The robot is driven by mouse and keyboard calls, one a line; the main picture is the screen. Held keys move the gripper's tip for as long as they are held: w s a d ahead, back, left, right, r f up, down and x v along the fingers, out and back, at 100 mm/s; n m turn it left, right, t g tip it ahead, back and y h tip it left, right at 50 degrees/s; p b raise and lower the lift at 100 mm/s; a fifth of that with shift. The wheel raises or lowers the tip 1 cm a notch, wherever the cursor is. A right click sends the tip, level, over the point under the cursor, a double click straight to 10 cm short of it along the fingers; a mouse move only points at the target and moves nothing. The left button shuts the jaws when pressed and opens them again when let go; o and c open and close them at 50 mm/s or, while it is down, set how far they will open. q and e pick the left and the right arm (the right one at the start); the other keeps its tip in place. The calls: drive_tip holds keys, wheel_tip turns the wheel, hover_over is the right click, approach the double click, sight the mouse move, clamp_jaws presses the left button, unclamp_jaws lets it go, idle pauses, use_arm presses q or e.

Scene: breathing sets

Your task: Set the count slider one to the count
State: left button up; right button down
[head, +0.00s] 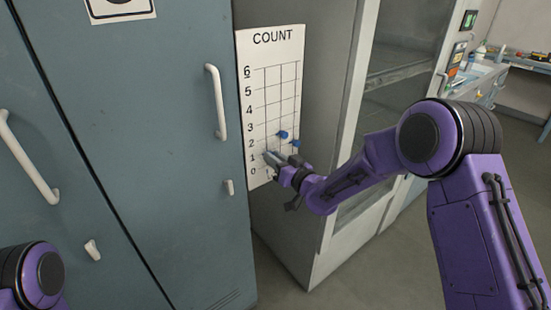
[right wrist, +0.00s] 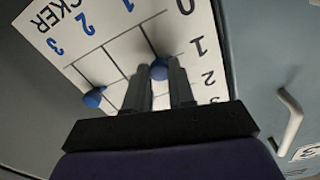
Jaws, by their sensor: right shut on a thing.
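The white COUNT board (head: 272,60) hangs on the grey side panel, with rows numbered 0 to 6 and three vertical lines. My right gripper (head: 270,156) is at the board's lower left. In the right wrist view its two fingers (right wrist: 160,82) are shut on the blue knob of slider one (right wrist: 159,70), which sits close to the row 1 line. The fingers hide this knob in the head view. The second blue knob (head: 283,134) is higher, near row 2. The third blue knob (head: 294,143) is near row 1. My left gripper is out of view.
Blue-grey locker doors (head: 150,150) with white handles (head: 216,102) stand left of the board. A glass-fronted cabinet (head: 400,65) stands to the right. A bench (head: 483,82) with bottles is at the back right, with open floor before it.

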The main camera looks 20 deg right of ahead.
drive_tip(key=c, duration=0.9)
unclamp_jaws()
drive_tip(key=shift+c, duration=0.2)
drive_tip(key=b+v, duration=0.2)
drive_tip(key=v, duration=0.8)
drive_tip(key=shift+s+b, duration=0.3)
drive_tip(key=shift+d+r, duration=0.1)
drive_tip(key=shift+d, duration=0.05)
